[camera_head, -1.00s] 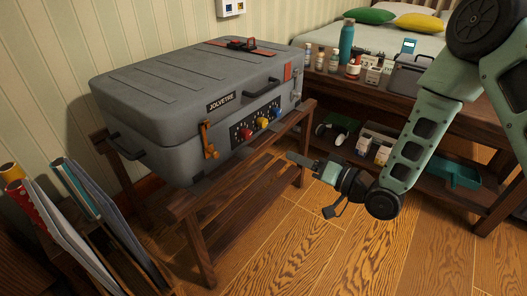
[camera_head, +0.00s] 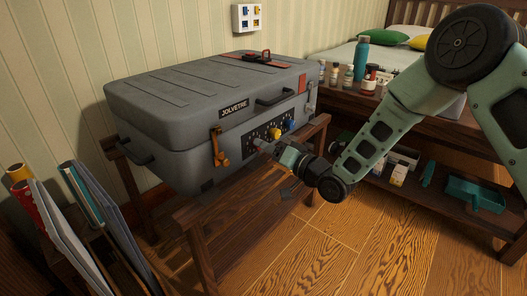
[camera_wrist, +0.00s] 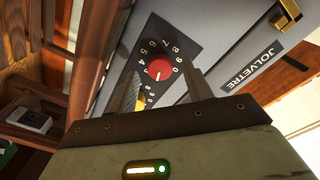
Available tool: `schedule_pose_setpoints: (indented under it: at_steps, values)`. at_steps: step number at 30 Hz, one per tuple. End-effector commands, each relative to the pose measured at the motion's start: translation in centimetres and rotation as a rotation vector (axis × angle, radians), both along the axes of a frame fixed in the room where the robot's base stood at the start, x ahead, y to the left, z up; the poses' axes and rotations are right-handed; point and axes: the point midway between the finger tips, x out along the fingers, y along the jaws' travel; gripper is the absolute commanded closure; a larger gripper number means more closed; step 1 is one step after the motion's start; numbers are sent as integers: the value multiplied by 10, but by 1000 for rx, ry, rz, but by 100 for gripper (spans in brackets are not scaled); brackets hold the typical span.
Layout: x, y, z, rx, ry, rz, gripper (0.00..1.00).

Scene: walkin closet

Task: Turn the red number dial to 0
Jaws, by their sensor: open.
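The red dial (camera_wrist: 160,70) sits on a black number panel (camera_wrist: 176,42) on the front of the grey case (camera_head: 190,95). In the wrist view its white mark points toward the bottom of the picture; the exact number there is too small to tell. My gripper (camera_wrist: 163,88) is open, with one finger at each side below the red dial in that view. I cannot tell whether either finger touches it. In the head view my gripper (camera_head: 262,144) is at the case front and covers the red dial. A yellow dial (camera_wrist: 140,103) shows partly beside the left finger.
The case rests on a wooden stand (camera_head: 215,215). An orange latch (camera_head: 219,148) is left of the panel and a handle (camera_head: 274,95) is above it. A low wooden table (camera_head: 440,125) with bottles stands at the right. A rack of files (camera_head: 85,225) is at the left.

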Motion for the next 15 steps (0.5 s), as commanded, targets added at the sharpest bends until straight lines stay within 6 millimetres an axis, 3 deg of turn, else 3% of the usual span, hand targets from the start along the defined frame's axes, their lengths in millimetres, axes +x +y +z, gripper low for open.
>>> schedule_pose_setpoints:
  at_steps: [6,15]
  values:
    - [11,14,-1,0,-1,-1,50]
    - [12,15,0,-1,0,-1,50]
